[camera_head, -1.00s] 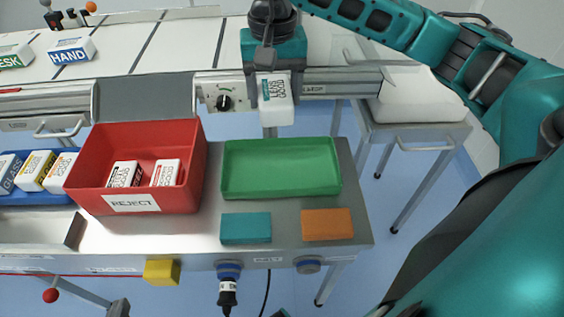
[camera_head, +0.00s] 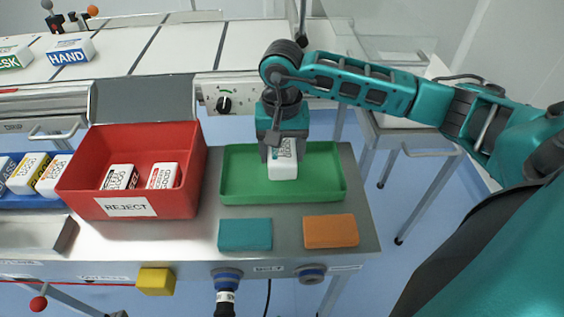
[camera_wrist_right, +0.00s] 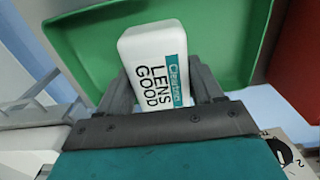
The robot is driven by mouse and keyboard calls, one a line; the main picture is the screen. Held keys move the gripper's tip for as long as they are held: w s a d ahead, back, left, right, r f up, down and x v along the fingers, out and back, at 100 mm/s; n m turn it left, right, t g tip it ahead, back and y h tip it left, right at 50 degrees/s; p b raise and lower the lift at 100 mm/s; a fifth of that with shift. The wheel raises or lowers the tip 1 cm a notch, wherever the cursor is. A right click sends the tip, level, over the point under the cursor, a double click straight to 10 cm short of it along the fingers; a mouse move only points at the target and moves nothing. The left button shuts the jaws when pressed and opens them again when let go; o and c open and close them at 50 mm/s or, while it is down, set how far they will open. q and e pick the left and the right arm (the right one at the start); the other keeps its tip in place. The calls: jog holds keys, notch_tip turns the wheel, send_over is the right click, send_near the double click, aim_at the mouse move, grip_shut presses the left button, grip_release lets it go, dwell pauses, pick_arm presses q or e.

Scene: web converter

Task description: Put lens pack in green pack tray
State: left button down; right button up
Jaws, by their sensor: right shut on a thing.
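The lens pack (camera_head: 283,165) is a white box with a teal band; in the right wrist view its label reads "LENS GOOD" (camera_wrist_right: 152,65). My right gripper (camera_head: 281,148) is shut on it, with one finger on each side in the wrist view (camera_wrist_right: 165,90). The green pack tray (camera_head: 235,180) stands on the steel bench and is otherwise empty. In the head view the pack is over the middle of the tray, upright; I cannot tell whether it touches the floor. The tray also shows in the wrist view (camera_wrist_right: 215,45). My left gripper is not in view.
A red reject bin (camera_head: 85,180) with two packs stands left of the tray. A teal block (camera_head: 245,234) and an orange block (camera_head: 331,231) lie in front of it. A control panel with a black knob (camera_head: 224,104) is behind.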

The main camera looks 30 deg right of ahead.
aim_at(282, 149)
jog(key=shift+f, duration=1.9)
jog(key=shift+f+b, duration=0.15)
jog(key=shift+b, duration=0.3)
jog(key=o, duration=1.2)
jog(key=shift+o, duration=0.2)
jog(key=shift+r+p, duration=0.3)
jog(key=shift+r, duration=0.25)
notch_tip(282, 149, up, 11)
jog(key=shift+r+p, duration=0.15)
jog(key=shift+p, duration=0.65)
